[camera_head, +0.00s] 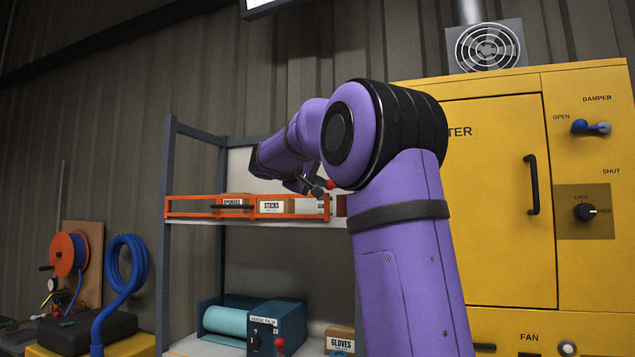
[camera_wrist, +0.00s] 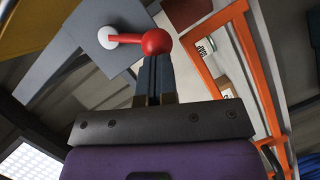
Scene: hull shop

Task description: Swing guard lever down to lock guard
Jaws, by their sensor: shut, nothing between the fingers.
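The guard is an orange rail frame (camera_head: 190,214) across the front of the upper shelf; it also runs down the right of the wrist view (camera_wrist: 262,75). The guard lever's red ball knob (camera_head: 331,185) shows at the guard's right end, beside my arm. In the wrist view the red knob (camera_wrist: 156,42) sits on a red arm joined to a white pivot (camera_wrist: 107,37) on a grey plate. My gripper (camera_head: 316,191) is shut and empty. In the wrist view its fingertips (camera_wrist: 153,58) are right at the knob; contact cannot be told. My arm hides part of the lever area.
Boxes (camera_head: 276,206) stand behind the guard. A dark teal dispenser (camera_head: 277,321) with another red knob sits on the lower shelf. A yellow cabinet (camera_head: 500,200) stands at right. A blue hose (camera_head: 140,270) and reel (camera_head: 66,254) are at left.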

